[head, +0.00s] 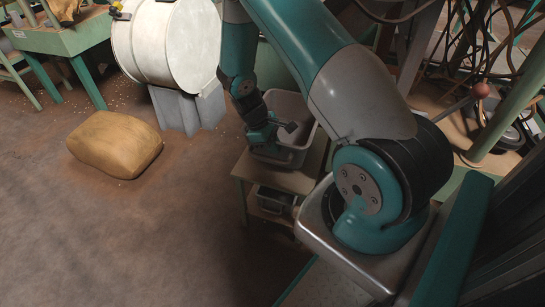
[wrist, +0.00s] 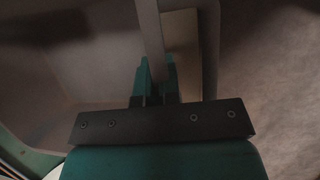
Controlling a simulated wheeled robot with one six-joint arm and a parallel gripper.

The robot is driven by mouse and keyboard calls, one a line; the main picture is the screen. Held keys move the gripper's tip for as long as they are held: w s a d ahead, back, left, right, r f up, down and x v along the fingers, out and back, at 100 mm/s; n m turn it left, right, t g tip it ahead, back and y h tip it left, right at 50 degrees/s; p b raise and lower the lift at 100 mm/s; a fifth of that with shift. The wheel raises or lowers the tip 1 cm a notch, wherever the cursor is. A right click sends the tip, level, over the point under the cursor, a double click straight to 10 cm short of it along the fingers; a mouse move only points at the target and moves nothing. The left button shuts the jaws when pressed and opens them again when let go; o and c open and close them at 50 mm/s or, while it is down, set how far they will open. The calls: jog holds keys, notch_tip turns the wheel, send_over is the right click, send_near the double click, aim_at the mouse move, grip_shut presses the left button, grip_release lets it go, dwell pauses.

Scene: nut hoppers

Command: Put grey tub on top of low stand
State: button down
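The grey tub (head: 291,103) is a deep, open rectangular bin, upright at or just above the wooden top of a low stand (head: 300,180). I cannot tell whether the tub touches that top. My gripper (head: 262,138) is at the tub's near left side. In the wrist view, my gripper's teal fingers (wrist: 157,72) sit close on both sides of the tub's thin wall (wrist: 149,25). They look shut on that wall. My arm hides part of the tub and the stand's right side.
A smaller grey bin (head: 272,202) sits on the stand's lower shelf. A tan sack (head: 114,144) lies on the floor at left. A white drum (head: 165,45) on grey supports stands behind it. Shelving with cables (head: 480,120) is at right. The front left floor is clear.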

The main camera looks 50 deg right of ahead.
notch_tip(320, 180, down, 4)
jog(key=shift+b, duration=0.55)
jog(key=shift+r, duration=0.1)
jog(key=c, duration=1.8)
grip_release()
jog(key=shift+f, duration=0.2)
jog(key=o, duration=0.5)
